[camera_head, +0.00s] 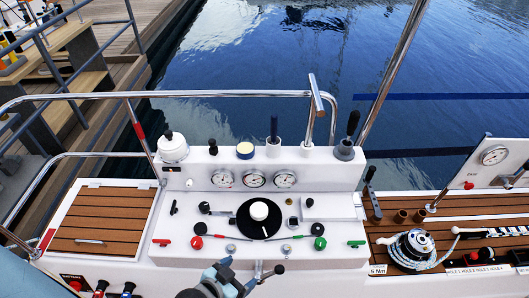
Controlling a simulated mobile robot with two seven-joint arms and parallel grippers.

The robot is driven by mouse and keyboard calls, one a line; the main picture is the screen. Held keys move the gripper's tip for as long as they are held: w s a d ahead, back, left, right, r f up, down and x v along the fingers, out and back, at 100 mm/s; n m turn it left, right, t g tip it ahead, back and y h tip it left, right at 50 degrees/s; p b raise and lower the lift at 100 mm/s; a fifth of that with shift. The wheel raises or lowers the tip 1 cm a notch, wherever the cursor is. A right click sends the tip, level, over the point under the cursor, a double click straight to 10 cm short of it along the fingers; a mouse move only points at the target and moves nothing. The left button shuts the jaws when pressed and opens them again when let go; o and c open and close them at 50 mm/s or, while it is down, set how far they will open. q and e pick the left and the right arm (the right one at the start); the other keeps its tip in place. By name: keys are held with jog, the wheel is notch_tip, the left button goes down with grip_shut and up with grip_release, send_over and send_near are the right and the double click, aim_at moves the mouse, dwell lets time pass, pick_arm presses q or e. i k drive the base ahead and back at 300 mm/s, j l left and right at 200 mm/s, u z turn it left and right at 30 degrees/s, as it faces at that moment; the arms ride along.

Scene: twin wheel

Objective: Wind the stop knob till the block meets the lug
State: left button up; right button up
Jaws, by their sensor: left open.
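A white round knob (259,211) sits at the centre of a black disc (241,222) on the white console. I cannot tell whether it is the stop knob, and the block and lug are too small to pick out. My left gripper (228,270) is open at the console's front edge, below and left of the disc and apart from the white knob. A short lever with a dark ball end (278,269) shows just right of the gripper. My right gripper is not in view.
Red (196,243) and green (320,243) knobs flank the disc. Three gauges (254,179) and upright levers (274,127) stand behind. A chrome rail (200,94) crosses above the console. A rope-wound winch (412,246) is at right. Water lies beyond.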

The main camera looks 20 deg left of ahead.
aim_at(204, 206)
jog(key=u, duration=0.85)
